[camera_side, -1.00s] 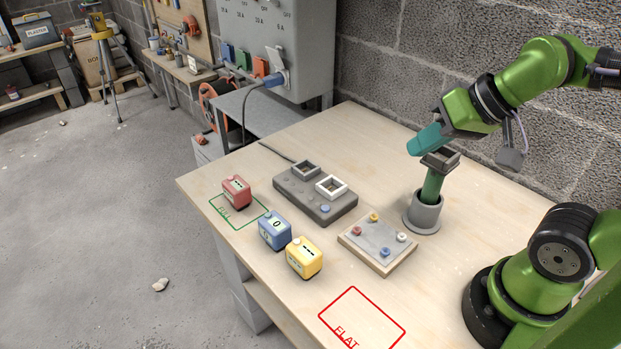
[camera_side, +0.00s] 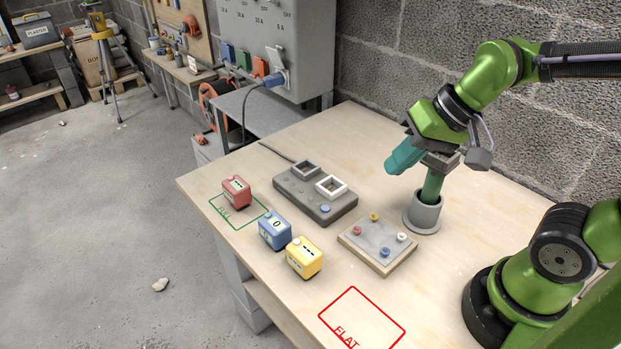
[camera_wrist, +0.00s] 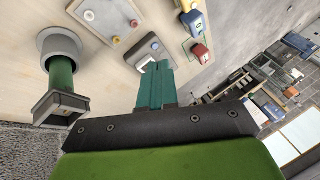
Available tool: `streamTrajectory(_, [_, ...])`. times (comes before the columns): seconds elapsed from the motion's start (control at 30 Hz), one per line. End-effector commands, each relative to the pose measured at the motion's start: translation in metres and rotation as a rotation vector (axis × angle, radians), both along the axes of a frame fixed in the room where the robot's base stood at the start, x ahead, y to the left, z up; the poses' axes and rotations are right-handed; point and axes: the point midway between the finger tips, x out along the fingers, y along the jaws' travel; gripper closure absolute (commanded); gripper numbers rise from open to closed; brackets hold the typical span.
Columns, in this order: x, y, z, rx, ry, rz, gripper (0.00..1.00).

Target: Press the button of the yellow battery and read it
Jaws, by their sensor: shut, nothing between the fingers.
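The yellow battery (camera_side: 304,259) stands on the wooden table near its front left edge. Its display shows dashes and a pale button sits on its top corner. The blue battery (camera_side: 274,231) beside it shows 0. The red battery (camera_side: 236,191) stands at the green outline and shows dashes. In the wrist view the yellow battery (camera_wrist: 188,5) is at the top edge, partly cut off. My gripper (camera_side: 393,168) is shut and empty, with teal fingers, above the table to the right of the batteries and well apart from them. The fingers also show in the wrist view (camera_wrist: 155,70).
A grey two-socket charger (camera_side: 315,200) lies behind the batteries. A board with coloured buttons (camera_side: 378,243) lies right of the yellow battery. A green post in a grey holder (camera_side: 425,213) stands near my gripper. The red FLAT outline (camera_side: 361,318) is empty.

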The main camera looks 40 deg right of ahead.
Motion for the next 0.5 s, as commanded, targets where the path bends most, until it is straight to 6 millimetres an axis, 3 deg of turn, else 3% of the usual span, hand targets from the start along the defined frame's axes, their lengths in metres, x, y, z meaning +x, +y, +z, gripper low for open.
streamTrajectory(0.3, [0.045,0.078,-0.039,0.349,0.324,-0.178,1.00])
streamTrajectory(0.5, [0.074,0.118,-0.051,0.562,0.480,-0.352,1.00])
